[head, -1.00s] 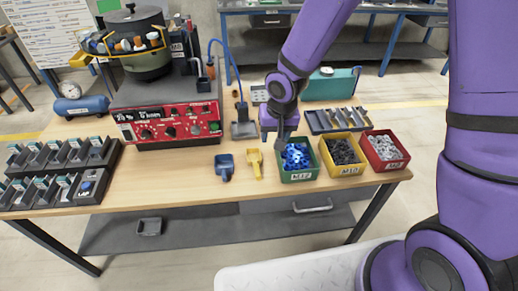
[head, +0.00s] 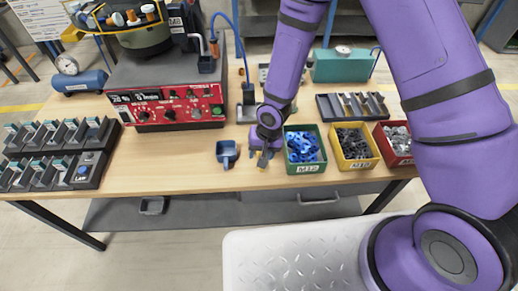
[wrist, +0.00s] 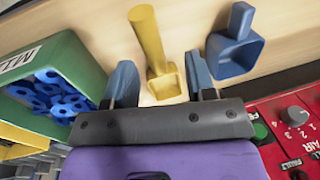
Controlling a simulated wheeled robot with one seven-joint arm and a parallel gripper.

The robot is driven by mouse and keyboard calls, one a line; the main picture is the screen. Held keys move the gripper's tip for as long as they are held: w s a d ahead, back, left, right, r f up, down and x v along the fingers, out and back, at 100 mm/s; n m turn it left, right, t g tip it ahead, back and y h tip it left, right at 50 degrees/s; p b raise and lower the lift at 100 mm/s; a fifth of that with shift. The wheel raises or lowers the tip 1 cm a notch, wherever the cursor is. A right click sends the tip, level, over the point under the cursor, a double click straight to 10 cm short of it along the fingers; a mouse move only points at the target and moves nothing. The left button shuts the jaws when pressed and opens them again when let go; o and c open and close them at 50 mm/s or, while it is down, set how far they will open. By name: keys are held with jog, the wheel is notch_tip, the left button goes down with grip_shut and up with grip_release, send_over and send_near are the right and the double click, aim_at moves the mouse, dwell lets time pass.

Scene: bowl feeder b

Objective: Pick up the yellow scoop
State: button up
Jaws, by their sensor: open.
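The yellow scoop (wrist: 147,40) lies on the wooden table, its handle pointing up in the wrist view and its cup toward my gripper. In the head view only a little yellow of the scoop (head: 262,164) shows beneath the gripper. My gripper (head: 262,151) is open and empty, over the table between the blue scoop and the green bin. In the wrist view its two blue fingertips (wrist: 158,66) appear on either side of the yellow scoop. I cannot tell how far above the scoop they are.
The blue scoop (head: 227,153) lies close by on the left. The green bin (head: 305,169) of blue parts stands close on the right, then a yellow bin (head: 355,163) and a red bin (head: 401,158). The red control box (head: 170,120) stands behind left.

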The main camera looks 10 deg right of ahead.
jog(key=shift+a+f, duration=0.15)
jog(key=shift+f, duration=1.25)
jog(key=shift+a+f, duration=0.1)
jog(key=shift+f, duration=1.25)
jog(key=shift+c, duration=0.3)
grip_shut()
